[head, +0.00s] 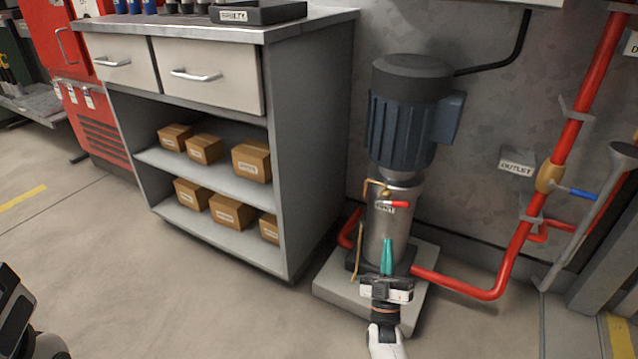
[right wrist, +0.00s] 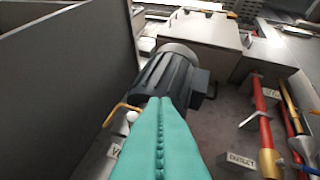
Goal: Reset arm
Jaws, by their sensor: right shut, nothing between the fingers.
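My right gripper (head: 387,243) has teal fingers pressed together with nothing between them. It stands upright in front of the lower part of the pump's silver cylinder (head: 378,222) in the head view. The fingers (right wrist: 160,130) fill the lower middle of the right wrist view and point toward the pump motor (right wrist: 172,72). The dark blue motor (head: 402,125) sits on top of the cylinder. A small red handle (head: 394,204) and brass fittings are on the cylinder, just above the fingertips. My left gripper does not show; a dark part of mine is at the bottom left.
A grey cabinet (head: 310,140) with boxes on two shelves stands left of the pump. Red piping (head: 470,288) runs right from the pump base (head: 335,290) and up to a blue-handled valve (head: 575,191). An outlet label (head: 517,168) is on the wall.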

